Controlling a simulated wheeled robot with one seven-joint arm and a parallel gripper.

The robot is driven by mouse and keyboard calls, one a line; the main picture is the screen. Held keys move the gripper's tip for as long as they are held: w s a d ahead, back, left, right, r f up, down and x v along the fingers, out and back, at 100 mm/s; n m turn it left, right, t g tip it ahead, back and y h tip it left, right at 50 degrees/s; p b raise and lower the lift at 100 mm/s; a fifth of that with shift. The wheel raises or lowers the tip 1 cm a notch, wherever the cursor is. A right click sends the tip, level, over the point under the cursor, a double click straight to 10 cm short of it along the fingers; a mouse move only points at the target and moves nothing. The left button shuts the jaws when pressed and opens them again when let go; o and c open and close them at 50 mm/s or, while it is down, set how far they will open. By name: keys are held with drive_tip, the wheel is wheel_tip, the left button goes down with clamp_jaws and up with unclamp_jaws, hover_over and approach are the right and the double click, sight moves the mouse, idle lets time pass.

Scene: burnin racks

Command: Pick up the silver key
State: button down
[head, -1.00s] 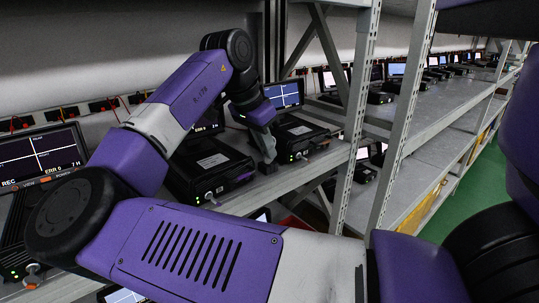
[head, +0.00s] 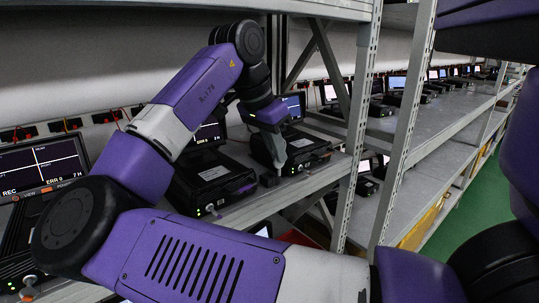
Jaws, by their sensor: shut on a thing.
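My gripper (head: 277,165) reaches down at the shelf's front, before the right-hand black unit. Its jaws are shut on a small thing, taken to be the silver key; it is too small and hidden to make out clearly. The fingers are just above a small dark block (head: 270,180) on the shelf edge. A small silver, key-like piece (head: 210,208) sticks out of the front of the unit to the left.
Black units with screens (head: 215,178) line the grey shelf (head: 245,212). The right-hand unit (head: 305,150) is close beside my gripper. A perforated metal post (head: 363,115) stands to the right. Further racks and a green floor (head: 455,205) lie beyond.

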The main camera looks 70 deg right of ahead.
drive_tip(key=s+a+b, duration=0.1)
drive_tip(key=s+a, duration=0.7)
drive_tip(key=s, duration=0.5)
idle(0.5)
